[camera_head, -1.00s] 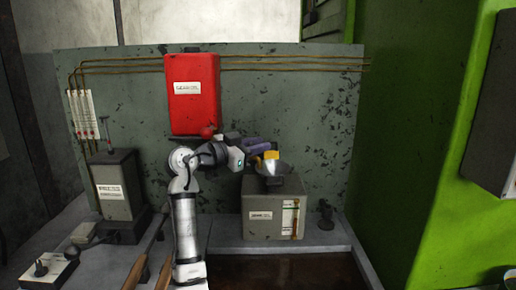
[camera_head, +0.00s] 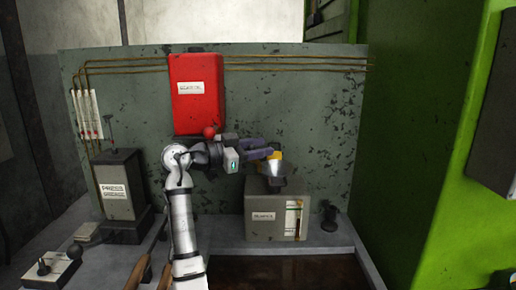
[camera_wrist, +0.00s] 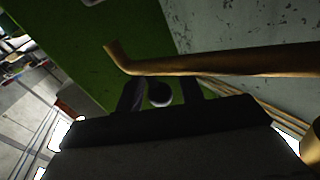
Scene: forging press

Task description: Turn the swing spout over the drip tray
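In the wrist view a brown, copper-coloured pipe (camera_wrist: 220,63) with a short bent end at upper left crosses in front of my fingers; it looks like the swing spout. In the head view I cannot make it out clearly. My gripper (camera_head: 268,149) is beside a small yellow part (camera_head: 277,155) above a metal cup (camera_head: 275,174) on the grey box. In the wrist view its two dark fingers (camera_wrist: 163,88) stand apart, with a pale round thing behind the gap. I cannot tell whether they touch the pipe. A dark recessed basin (camera_head: 300,272) at the front may be the drip tray.
A red tank (camera_head: 197,100) hangs on the panel behind my arm. The grey box (camera_head: 262,219) stands under my gripper. A dark grey unit (camera_head: 120,185) and a small lever box (camera_head: 50,272) are at left. A green machine wall (camera_head: 455,180) closes the right side.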

